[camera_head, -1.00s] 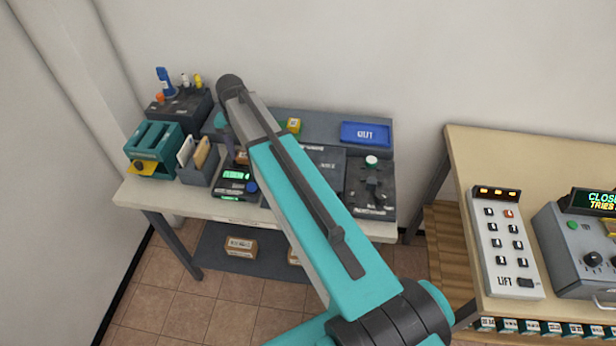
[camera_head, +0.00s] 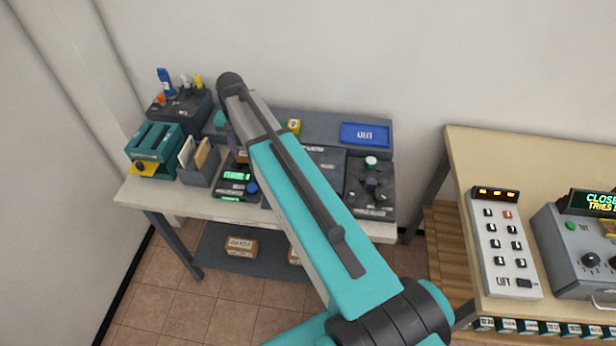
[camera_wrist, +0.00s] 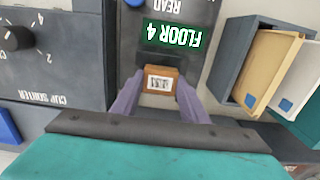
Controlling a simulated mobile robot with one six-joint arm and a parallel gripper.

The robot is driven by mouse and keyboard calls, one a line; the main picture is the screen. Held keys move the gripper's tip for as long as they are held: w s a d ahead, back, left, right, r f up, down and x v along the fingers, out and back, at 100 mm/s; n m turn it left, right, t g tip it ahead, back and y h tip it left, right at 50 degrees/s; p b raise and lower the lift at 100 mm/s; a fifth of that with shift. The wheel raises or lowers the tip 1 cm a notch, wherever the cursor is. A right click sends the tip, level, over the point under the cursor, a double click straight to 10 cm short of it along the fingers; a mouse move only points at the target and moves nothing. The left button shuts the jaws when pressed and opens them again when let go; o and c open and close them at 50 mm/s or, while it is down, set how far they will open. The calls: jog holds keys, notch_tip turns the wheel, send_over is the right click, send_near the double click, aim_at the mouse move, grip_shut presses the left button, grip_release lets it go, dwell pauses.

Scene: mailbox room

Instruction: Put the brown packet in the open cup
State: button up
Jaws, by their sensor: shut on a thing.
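The brown packet (camera_wrist: 159,79) is a small brown box with a white printed label, in the middle of the wrist view. My gripper (camera_wrist: 160,88) has its two purple fingers on either side of the packet and is shut on it. The packet is just beside a dark reader (camera_wrist: 185,12) whose green display reads "FLOOR 4". In the head view, my arm hides most of the gripper and packet. A dark panel marked "CUP SORTER" (camera_wrist: 75,75) fills the left of the wrist view, with a black knob. I cannot make out the open cup.
On the table (camera_head: 150,195) in the head view stand a teal rack (camera_head: 155,150), a grey holder with envelopes (camera_head: 199,160), a blue tray (camera_head: 366,134) and a lever box (camera_head: 371,190). Another table with a lift panel (camera_head: 506,240) stands at right.

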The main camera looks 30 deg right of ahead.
jog(key=shift+r+p, duration=0.95)
jog(key=shift+r, duration=0.75)
jog(key=shift+s+r+n+b, duration=0.2)
jog(key=shift+n+b, duration=0.25)
jog(key=shift+n, duration=0.15)
jog(key=shift+s+r+n+b, duration=0.2)
jog(key=shift+n+b, duration=0.2)
jog(key=shift+n, duration=0.2)
jog(key=n+b, duration=0.1)
jog(key=n, duration=0.1)
jog(key=s+r+n+b, duration=0.1)
jog(key=n, duration=0.1)
jog(key=shift+s+r, duration=0.2)
jog(key=n+b, duration=0.1)
jog(key=n, duration=0.1)
jog(key=s+r+n+b, duration=0.1)
jog(key=n, duration=0.1)
jog(key=s+r+n+b, duration=0.1)
jog(key=n, duration=0.1)
jog(key=shift+s+r+n, duration=0.1)
jog(key=shift+n, duration=0.2)
jog(key=shift+a, duration=0.1)
